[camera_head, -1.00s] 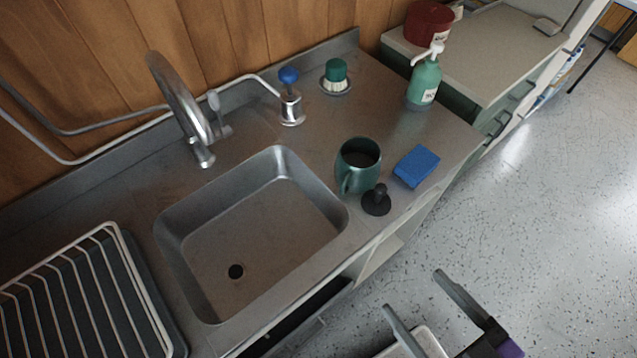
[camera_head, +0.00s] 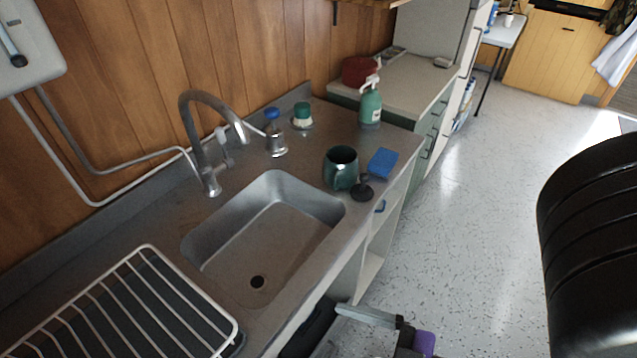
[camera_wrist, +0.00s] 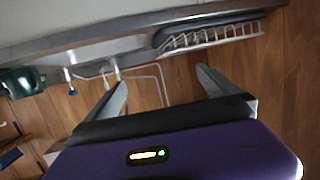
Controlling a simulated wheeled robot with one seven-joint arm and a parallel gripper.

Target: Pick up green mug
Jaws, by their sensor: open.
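The green mug (camera_head: 341,168) stands upright on the steel counter, right of the sink, with its dark opening upward. A black stopper-like object (camera_head: 362,188) is close at its front right, and a blue sponge (camera_head: 382,163) lies to its right. My gripper shows partly at the bottom edge of the head view, in front of the counter and well apart from the mug. In the wrist view my gripper (camera_wrist: 162,82) has its two fingers spread with nothing between them. A dark green shape (camera_wrist: 22,84) at that view's left edge looks like the mug.
The sink (camera_head: 262,235) lies left of the mug, with a curved tap (camera_head: 205,140) behind it. A wire dish rack (camera_head: 135,310) is at front left. A green soap bottle (camera_head: 370,105) and a red container (camera_head: 360,70) stand farther back.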

